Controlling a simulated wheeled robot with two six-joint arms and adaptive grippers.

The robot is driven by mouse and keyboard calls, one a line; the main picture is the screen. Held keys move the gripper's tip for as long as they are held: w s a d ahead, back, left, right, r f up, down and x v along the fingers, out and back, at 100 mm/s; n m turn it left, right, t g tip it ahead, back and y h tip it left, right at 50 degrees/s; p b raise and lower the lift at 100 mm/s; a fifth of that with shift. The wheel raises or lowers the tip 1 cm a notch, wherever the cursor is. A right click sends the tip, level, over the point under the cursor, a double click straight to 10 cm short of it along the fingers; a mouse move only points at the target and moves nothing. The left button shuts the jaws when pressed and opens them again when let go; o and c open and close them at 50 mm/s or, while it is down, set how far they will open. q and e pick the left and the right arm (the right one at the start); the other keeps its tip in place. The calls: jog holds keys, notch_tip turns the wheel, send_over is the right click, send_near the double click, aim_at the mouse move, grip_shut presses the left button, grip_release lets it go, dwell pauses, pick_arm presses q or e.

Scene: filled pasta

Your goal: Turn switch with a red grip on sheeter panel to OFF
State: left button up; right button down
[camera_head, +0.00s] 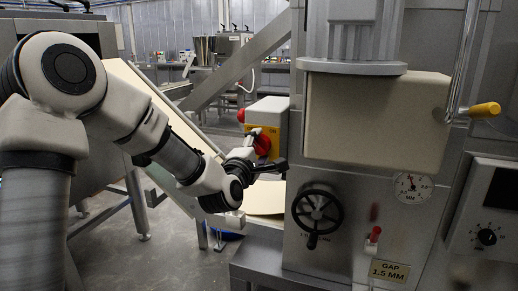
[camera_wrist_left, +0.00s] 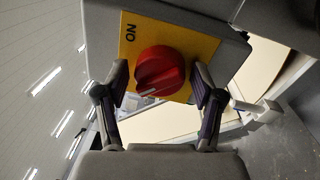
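The switch with a red grip (camera_head: 263,144) sits on a yellow plate on a grey box (camera_head: 268,112) at the side of the sheeter. In the left wrist view the red grip (camera_wrist_left: 160,72) is round with a raised ridge, on the yellow plate (camera_wrist_left: 203,47) marked ON. The plate appears turned sideways there. My left gripper (camera_head: 266,150) is at the switch. Its fingers (camera_wrist_left: 162,88) stand apart on either side of the red grip, with a visible gap on each side. The switch is partly hidden by the gripper in the head view. My right gripper is not seen.
The sheeter panel carries a black handwheel (camera_head: 318,211), a dial gauge (camera_head: 412,187), a small red-tipped lever (camera_head: 375,234) and a yellow-handled crank (camera_head: 484,109). A red button (camera_head: 241,115) is on the box's left side. A sloping conveyor (camera_head: 150,92) lies behind my left arm.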

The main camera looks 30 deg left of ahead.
pick_arm(q)
jog(key=shift+s, duration=0.1)
jog(key=v, duration=0.7)
jog(key=shift+s, duration=0.15)
dwell(0.3)
jog(key=s+d+f+m+g+h+p, duration=0.1)
jog(key=d+f+m+g+p, duration=0.15)
jog(key=f, duration=0.65)
jog(key=s+d+f+m+g+h+p, duration=0.1)
jog(key=s+f+g, duration=0.15)
jog(key=f, duration=0.65)
jog(key=s+d+f+m+g+h+p, duration=0.1)
jog(key=d+f+m+g+p, duration=0.15)
jog(key=f, duration=0.75)
jog(key=s+d+f+m+g, duration=0.2)
jog(key=s+f+m, duration=0.3)
jog(key=s, duration=0.3)
jog(key=s+d+f+m+g+h+p, duration=0.1)
jog(key=s+d+f+m+g, duration=0.1)
jog(key=s+f+m+g, duration=0.3)
jog(key=s+d+f+m+g, duration=0.2)
jog(key=s+f+m, duration=0.4)
jog(key=s, duration=0.6)
jog(key=shift+s+f+m+g+h, duration=0.15)
jog(key=shift+s+m+g+h, duration=0.2)
jog(key=shift+g, duration=0.5)
